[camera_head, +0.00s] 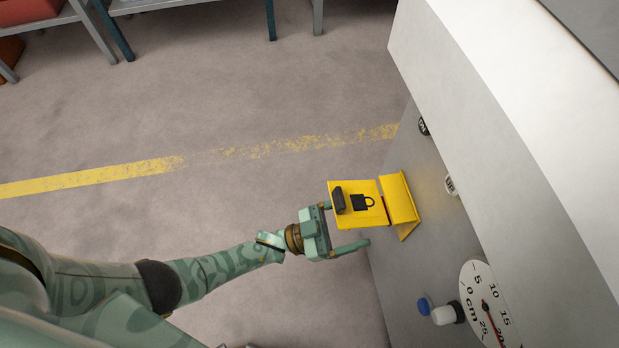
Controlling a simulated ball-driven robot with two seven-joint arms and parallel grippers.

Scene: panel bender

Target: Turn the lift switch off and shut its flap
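The yellow flap (371,216), marked with a black padlock sign and carrying a black handle (339,200), stands open and juts out to the left from its yellow housing (399,197) on the grey machine panel. The lift switch itself cannot be made out; a lever inside the housing is hidden or too small to tell. My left gripper (347,226) is open, just left of and below the flap. One finger is close to the flap's left edge near the handle, the other is below the flap; I cannot tell whether either touches it. My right gripper is not in view.
The panel also carries an ON button (424,126), an UP button (452,185), a round cm dial (486,303), a white knob (446,314) and a blue button (424,306). The machine's pale cover (510,110) overhangs at right.

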